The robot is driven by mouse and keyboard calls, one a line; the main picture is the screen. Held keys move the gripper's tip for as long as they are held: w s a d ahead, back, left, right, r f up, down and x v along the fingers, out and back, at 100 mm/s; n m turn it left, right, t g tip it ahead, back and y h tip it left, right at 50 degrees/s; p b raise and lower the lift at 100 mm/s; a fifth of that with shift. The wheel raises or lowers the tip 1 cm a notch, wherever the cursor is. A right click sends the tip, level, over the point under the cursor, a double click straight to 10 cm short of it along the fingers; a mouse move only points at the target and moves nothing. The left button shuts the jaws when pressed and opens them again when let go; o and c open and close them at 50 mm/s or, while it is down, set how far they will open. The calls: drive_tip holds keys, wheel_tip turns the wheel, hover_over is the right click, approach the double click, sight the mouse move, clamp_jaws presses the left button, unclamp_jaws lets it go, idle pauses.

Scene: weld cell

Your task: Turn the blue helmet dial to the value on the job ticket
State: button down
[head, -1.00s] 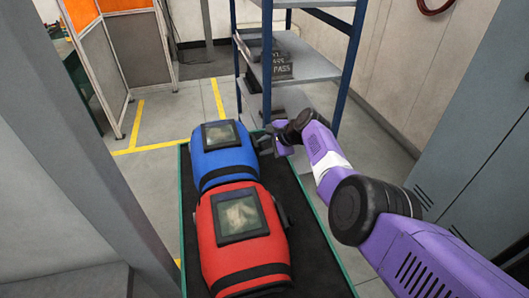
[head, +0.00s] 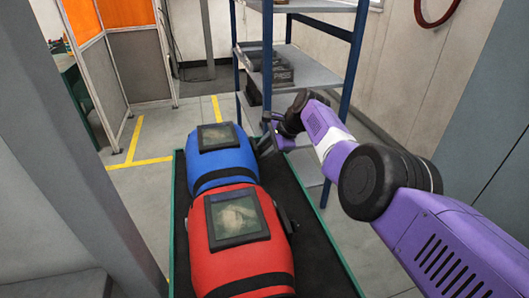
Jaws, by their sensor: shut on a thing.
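The blue helmet (head: 222,163) with a dark visor window lies in the dark, green-edged tray (head: 318,240), behind the red helmet (head: 240,262). My gripper (head: 267,143) is at the right side of the blue helmet, shut on its side dial. The dial itself is mostly hidden by the gripper, and no scale or value on it can be read. My purple arm reaches in from the right. No job ticket can be made out in this view.
A blue-framed shelf (head: 307,75) with dark boxes stands right behind the tray, close to my arm. A grey cabinet (head: 490,150) is at the right and a grey post (head: 75,150) at the left. Orange-panelled screens (head: 130,40) stand at the back left.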

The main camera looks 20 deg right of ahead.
drive_tip(key=c, duration=1.1)
unclamp_jaws()
drive_tip(key=shift+a, duration=0.1)
drive_tip(key=p+v, duration=0.1)
drive_tip(key=p, duration=0.2)
drive_tip(key=shift+r, duration=0.4)
drive_tip(key=shift+s+d+r+p, duration=0.35)
drive_tip(key=shift+r+p, duration=0.1)
drive_tip(key=shift+p, duration=0.55)
drive_tip(key=shift+p+v, duration=0.9)
drive_tip(key=shift+v, duration=1.5)
drive_tip(key=shift+s+d+f, duration=0.15)
drive_tip(key=shift+s, duration=0.05)
